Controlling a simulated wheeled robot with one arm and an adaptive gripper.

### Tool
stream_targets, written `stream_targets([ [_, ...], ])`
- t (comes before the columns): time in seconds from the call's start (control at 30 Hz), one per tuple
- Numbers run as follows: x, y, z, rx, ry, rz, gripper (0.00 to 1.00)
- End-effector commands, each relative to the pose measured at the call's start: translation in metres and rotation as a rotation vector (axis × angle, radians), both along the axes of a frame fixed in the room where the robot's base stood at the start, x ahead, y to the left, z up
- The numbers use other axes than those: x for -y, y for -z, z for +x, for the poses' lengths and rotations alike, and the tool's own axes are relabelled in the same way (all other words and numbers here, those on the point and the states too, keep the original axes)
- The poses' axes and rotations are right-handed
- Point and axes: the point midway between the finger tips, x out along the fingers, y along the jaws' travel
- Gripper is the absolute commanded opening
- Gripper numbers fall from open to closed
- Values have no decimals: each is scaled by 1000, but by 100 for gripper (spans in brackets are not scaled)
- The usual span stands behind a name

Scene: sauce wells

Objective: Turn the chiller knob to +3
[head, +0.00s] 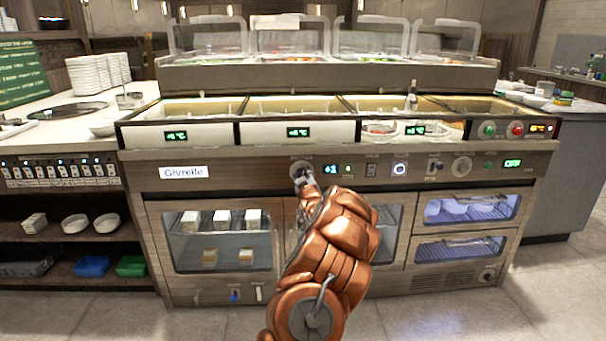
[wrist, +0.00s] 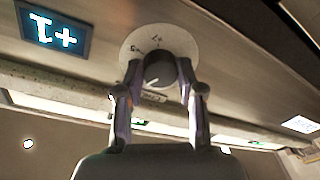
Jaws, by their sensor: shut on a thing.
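The chiller knob (wrist: 160,72) is a dark round knob on a pale round dial plate (wrist: 140,46) with small marks, seen close up in the wrist view. In the head view the dial (head: 301,167) is on the control panel, left of its middle, partly hidden by my gripper. My gripper (head: 303,180) is shut on the knob. Its two fingers (wrist: 158,92) sit on either side of the knob. A display (head: 331,169) beside the dial reads +1 in the head view. It shows upside down in the wrist view (wrist: 55,33).
Other panel controls, including a second round knob (head: 461,166) and a lit white-ringed button (head: 400,169), are to the right. Above is a prep rail (head: 180,133) with small green displays. Glass-fronted doors (head: 218,240) are below. The tiled floor in front is open.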

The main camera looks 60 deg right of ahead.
Motion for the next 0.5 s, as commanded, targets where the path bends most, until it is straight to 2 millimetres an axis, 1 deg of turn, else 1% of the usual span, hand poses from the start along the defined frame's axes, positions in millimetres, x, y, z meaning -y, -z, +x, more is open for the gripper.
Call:
stream_targets([
  [0.3,-1,2,1,185,-1,151,3],
  [0.5,-1,2,2,260,-2,210,3],
])
